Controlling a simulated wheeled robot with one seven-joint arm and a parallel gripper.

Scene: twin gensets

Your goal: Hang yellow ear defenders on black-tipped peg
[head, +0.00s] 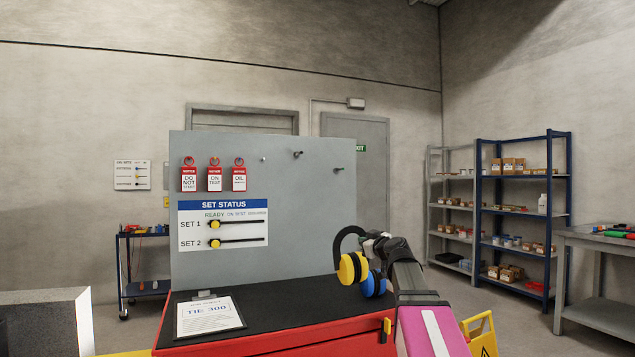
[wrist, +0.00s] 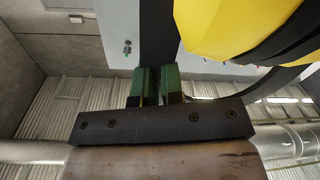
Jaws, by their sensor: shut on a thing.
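The yellow ear defenders (head: 353,268) hang from my gripper in the head view, right of the grey board (head: 305,235). A yellow cup (wrist: 235,25) fills the upper right of the wrist view. My gripper (wrist: 159,85) is shut on the dark headband (wrist: 158,35), between its green fingers. In the head view my gripper (head: 373,243) is partly hidden by the arm. Three pegs stand on the board: one pale-ended (head: 263,159), one dark (head: 298,154) and one small and dark (head: 335,169). I cannot tell surely which is black-tipped. The ear defenders are apart from all pegs.
A blue round piece (head: 374,284) shows beside the yellow cup; I cannot tell whether it belongs to it. Red tags (head: 214,178) hang at the board's left. A red cabinet (head: 290,338) with a black top stands below. Shelves (head: 522,215) are at the right.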

